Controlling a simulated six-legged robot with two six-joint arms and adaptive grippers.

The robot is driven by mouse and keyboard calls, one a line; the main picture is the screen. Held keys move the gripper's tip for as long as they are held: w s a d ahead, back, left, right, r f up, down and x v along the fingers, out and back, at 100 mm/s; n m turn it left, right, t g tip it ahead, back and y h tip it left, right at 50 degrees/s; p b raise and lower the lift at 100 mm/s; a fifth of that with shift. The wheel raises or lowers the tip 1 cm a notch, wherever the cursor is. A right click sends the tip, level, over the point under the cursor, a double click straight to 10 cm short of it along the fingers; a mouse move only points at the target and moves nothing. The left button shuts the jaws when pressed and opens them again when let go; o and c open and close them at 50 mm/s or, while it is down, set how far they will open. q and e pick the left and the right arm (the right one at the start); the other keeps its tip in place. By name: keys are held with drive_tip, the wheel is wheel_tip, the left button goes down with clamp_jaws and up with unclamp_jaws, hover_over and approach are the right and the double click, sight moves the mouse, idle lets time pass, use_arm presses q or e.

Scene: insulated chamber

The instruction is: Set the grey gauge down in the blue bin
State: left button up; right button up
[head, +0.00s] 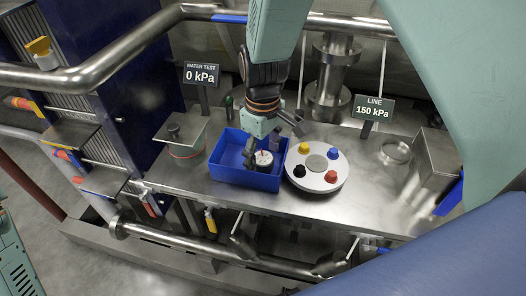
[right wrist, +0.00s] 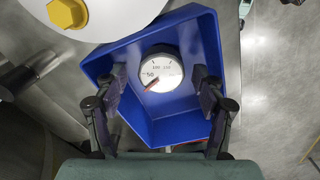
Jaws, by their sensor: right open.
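The grey gauge (head: 264,160) is inside the blue bin (head: 235,176), its round white face with a red needle turned up. In the right wrist view the gauge (right wrist: 162,74) shows against the floor of the blue bin (right wrist: 205,35). My right gripper (head: 264,148) reaches down into the bin from above. In the right wrist view my right gripper (right wrist: 160,82) is open, with a finger on each side of the gauge and a gap showing at the fingertips. The gauge's underside is hidden. My left gripper is not in view.
A round white plate (head: 318,185) with yellow, blue, red and black knobs stands right of the bin. A square-topped stand (head: 182,133) is to the left. Signs read "WATER TEST 0 kPa" (head: 202,75) and "LINE 150 kPa" (head: 373,108). The metal bench right of the plate has free room.

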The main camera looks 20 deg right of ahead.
sight(263, 157)
drive_tip(key=shift+s+r, duration=0.1)
wheel_tip(263, 157, up, 12)
drive_tip(key=p, duration=0.2)
drive_tip(key=shift+r+p, duration=0.15)
drive_tip(key=shift+p, duration=0.15)
idle(0.5)
